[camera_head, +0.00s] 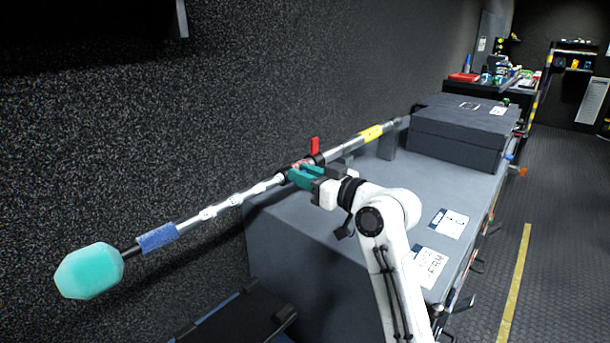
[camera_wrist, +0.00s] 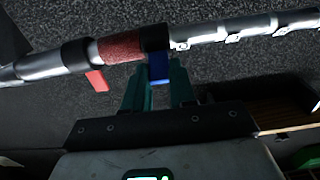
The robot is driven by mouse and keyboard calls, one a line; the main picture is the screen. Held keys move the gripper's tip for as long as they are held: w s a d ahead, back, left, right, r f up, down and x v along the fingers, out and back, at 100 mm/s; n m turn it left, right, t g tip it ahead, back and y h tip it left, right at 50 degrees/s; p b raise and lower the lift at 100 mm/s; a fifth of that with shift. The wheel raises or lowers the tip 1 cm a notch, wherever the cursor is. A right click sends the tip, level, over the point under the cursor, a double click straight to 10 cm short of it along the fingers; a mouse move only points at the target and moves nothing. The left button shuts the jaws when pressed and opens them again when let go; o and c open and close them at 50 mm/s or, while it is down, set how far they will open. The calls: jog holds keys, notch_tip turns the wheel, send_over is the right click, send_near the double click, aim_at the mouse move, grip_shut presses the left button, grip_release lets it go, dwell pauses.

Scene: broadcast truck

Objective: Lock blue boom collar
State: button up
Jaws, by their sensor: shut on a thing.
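A silver boom pole (camera_head: 240,193) runs from the lower left to the upper right, with a turquoise foam microphone cover (camera_head: 89,271) at its near end. In the wrist view the blue collar's lever (camera_wrist: 158,68) hangs from a dark collar band (camera_wrist: 155,38) on the pole. My gripper (camera_head: 297,178) is at the pole's middle, its teal fingers shut on the blue lever; in the wrist view the fingers (camera_wrist: 158,80) stand on either side of it. A red lever (camera_head: 314,147) sits just up the pole; it also shows in the wrist view (camera_wrist: 97,80). The head view hides the blue lever.
A grey case (camera_head: 290,235) lies beneath the pole, with labels on its top. A darker box (camera_head: 455,140) stands farther back. A speckled dark wall (camera_head: 120,130) is behind the pole. Open floor (camera_head: 545,260) with a yellow stripe lies at right.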

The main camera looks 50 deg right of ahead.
grip_shut()
jog(key=shift+r, duration=0.1)
